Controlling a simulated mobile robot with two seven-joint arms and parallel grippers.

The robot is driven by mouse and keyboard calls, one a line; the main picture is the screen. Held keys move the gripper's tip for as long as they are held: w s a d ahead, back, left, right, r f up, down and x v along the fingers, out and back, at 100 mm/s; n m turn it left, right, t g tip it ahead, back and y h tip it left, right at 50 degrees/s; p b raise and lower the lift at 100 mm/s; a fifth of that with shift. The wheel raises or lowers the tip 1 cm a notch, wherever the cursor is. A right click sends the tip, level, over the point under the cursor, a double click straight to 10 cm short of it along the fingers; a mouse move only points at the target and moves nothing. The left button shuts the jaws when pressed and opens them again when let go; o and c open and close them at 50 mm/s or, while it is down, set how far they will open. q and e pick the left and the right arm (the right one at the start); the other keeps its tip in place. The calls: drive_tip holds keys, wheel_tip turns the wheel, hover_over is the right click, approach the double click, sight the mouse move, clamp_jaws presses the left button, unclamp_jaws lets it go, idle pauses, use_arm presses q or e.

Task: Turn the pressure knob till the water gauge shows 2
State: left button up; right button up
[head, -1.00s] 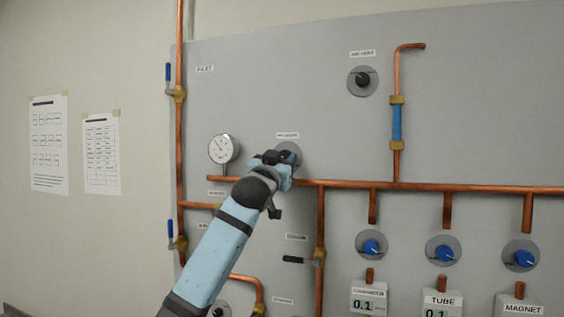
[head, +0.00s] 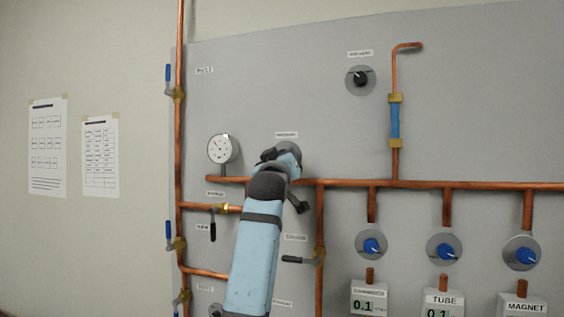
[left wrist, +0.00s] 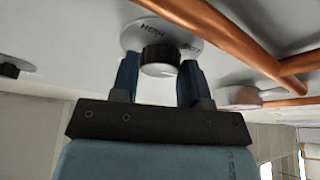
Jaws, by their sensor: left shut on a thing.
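The pressure knob (left wrist: 160,55) is black and ribbed, on a round grey dial plate (left wrist: 190,38) that has "HIGH" printed on it. In the left wrist view it sits between the two fingers of my left gripper (left wrist: 158,72), which is shut on it. In the head view my left gripper (head: 283,156) is at the panel and hides the knob; only part of the grey plate (head: 291,146) shows. The round white water gauge (head: 219,149) is left of the gripper, above the copper pipe. Its needle is too small to read surely. My right gripper is not in view.
A horizontal copper pipe (head: 450,186) runs just below the gripper. Valve levers stand at left, with a black one (head: 292,259) below. Another black knob (head: 360,79) is at upper right; blue knobs (head: 371,246) and numeric displays (head: 369,303) are at lower right.

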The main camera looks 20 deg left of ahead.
use_arm(q)
drive_tip(key=shift+n, duration=0.3)
drive_tip(key=o, duration=0.9)
drive_tip(key=b+v, duration=0.4)
drive_tip(key=v, duration=1)
drive_tip(key=shift+b, duration=0.3)
drive_tip(key=shift+w, duration=0.1)
